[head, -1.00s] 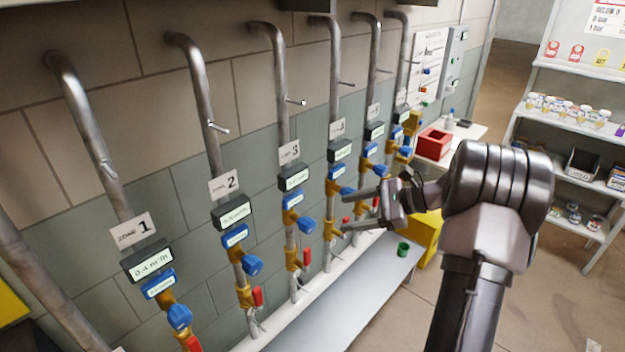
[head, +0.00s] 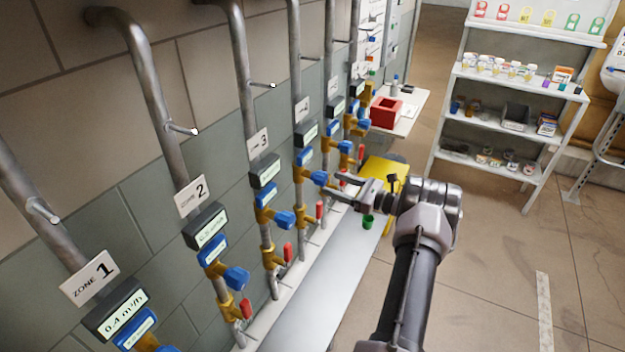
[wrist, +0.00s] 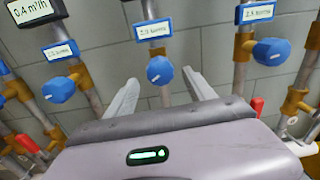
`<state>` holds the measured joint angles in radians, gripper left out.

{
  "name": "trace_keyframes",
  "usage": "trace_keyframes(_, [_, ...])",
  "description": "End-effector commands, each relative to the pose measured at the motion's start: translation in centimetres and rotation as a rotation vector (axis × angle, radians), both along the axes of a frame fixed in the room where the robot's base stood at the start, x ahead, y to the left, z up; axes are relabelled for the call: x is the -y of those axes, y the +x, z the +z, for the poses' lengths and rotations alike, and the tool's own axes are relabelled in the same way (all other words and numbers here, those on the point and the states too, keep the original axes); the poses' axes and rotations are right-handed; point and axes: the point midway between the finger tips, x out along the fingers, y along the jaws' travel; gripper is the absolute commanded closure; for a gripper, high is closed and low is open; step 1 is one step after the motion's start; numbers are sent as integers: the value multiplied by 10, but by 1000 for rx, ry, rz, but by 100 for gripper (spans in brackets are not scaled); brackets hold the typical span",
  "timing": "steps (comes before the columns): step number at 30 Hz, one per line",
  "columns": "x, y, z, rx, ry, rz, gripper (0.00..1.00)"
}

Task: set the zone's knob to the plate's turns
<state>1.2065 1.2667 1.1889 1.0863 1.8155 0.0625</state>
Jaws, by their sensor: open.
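A row of vertical pipes carries blue knobs on brass valves, with number signs, displays and blue plates above. The knobs of zone 2 (head: 236,278), zone 3 (head: 284,219) and the fourth pipe (head: 318,178) show clearly. My gripper (head: 342,187) is open and empty, close to the fourth pipe's knob in the head view. In the wrist view a blue knob (wrist: 159,70) lies ahead, between the lines of the two spread fingers (wrist: 163,88); I cannot tell whether they touch it. Its blue plate (wrist: 153,30) seems to read 2.5 turns, but the print is blurred.
Neighbouring knobs stand at left (wrist: 59,90) and right (wrist: 271,51) in the wrist view. Red-handled valves (head: 287,252) sit lower on the pipes.

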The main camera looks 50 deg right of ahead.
Motion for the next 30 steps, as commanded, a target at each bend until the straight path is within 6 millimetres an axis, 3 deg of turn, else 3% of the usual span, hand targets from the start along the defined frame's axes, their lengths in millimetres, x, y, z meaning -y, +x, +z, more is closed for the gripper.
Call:
trace_keyframes(3, [-9,29,-3,0,-1,3,37])
trace_keyframes(9, [-18,65,-2,0,-1,2,37])
trace_keyframes(14, [-20,77,-1,0,-1,0,37])
trace_keyframes(21, [-21,79,0,0,0,0,37])
trace_keyframes(23, [-21,79,0,0,0,1,45])
trace_keyframes(30, [-21,78,0,-1,0,1,92])
